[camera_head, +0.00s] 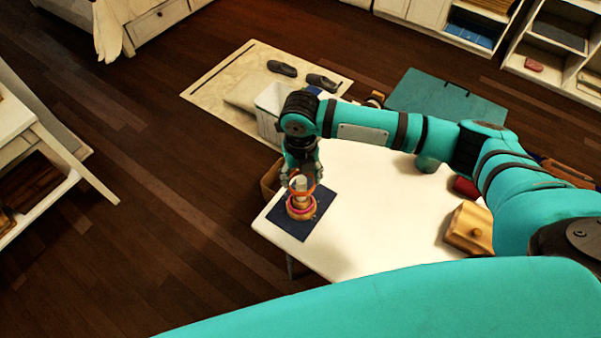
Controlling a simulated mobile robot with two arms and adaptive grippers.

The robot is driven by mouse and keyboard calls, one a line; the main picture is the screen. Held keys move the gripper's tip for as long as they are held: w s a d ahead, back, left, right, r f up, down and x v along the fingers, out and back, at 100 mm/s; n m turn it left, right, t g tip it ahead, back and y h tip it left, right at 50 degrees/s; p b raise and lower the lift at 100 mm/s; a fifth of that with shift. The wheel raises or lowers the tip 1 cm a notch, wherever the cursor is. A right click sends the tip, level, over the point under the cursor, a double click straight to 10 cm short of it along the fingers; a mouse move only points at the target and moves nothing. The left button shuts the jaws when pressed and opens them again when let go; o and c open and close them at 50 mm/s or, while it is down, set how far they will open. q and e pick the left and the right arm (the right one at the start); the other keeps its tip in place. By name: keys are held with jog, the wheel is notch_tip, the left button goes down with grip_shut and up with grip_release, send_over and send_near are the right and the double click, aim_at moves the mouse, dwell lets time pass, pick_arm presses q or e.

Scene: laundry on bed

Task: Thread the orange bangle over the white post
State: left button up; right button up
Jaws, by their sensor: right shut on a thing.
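The white post (300,184) stands upright on a round wooden base (301,215) near the front left corner of the table. My right gripper (301,180) points down over the post and is shut on the orange bangle (292,190). The bangle looks level with the upper part of the post and seems to circle it. From this angle I cannot tell for sure that the post passes through it. A pink ring (294,211) lies lower around the base. The fingertips are small and partly hidden. My left gripper is not in view.
The base rests on a dark blue mat (290,224) on the white table (345,240). A wooden box with a knob (468,228) and a red item (466,187) lie to the right. The table's middle is clear. A white bin (268,112) stands behind.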

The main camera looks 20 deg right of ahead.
jog(key=o, duration=1)
notch_tip(320, 180, up, 12)
dwell(0.9)
